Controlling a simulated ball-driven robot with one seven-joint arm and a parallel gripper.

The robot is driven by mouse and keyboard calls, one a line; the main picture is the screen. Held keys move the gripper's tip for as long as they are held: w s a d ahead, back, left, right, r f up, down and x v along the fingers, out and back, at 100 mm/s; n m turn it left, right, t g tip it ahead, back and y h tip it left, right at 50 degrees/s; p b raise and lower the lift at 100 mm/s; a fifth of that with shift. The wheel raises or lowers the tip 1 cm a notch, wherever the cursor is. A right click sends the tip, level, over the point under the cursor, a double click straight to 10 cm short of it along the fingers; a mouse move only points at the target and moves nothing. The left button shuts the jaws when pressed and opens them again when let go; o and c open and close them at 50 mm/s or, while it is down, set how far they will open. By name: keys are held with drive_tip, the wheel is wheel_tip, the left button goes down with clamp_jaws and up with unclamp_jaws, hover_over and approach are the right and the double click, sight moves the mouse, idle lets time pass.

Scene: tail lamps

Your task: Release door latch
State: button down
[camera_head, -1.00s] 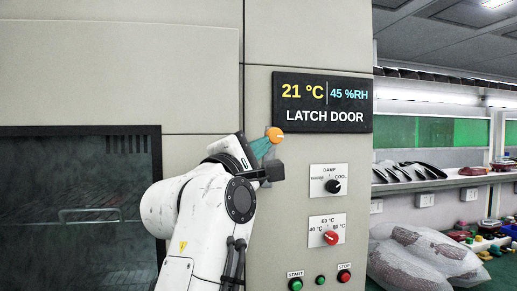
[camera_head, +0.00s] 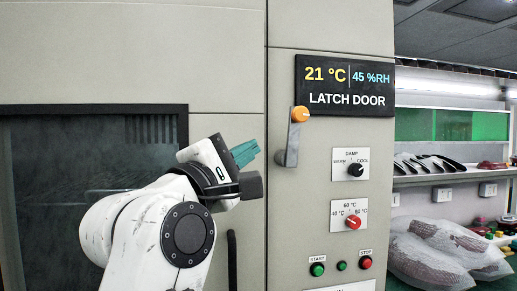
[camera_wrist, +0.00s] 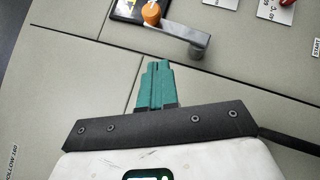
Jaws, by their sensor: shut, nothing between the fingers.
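The door latch (camera_head: 293,138) is a grey lever with an orange knob (camera_head: 300,114) at its upper end, mounted on the beige cabinet front. The lever stands nearly upright, with its pivot at the bottom. In the wrist view the latch (camera_wrist: 182,33) lies just beyond my fingertips, its orange knob (camera_wrist: 151,13) at the left. My gripper (camera_head: 256,147) has teal fingers, shut and empty, to the left of the lever and apart from it. The fingers also show in the wrist view (camera_wrist: 156,66). The dark-windowed door (camera_head: 75,200) is at the left, partly behind my arm.
A display (camera_head: 345,87) reading "LATCH DOOR" is above right of the latch. Below it are a damp dial (camera_head: 356,170), a red temperature dial (camera_head: 354,222), a green start button (camera_head: 317,269) and a red stop button (camera_head: 366,262). Shelves and bagged goods stand at the far right.

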drive_tip(key=shift+v, duration=0.9)
drive_tip(key=shift+d, duration=0.1)
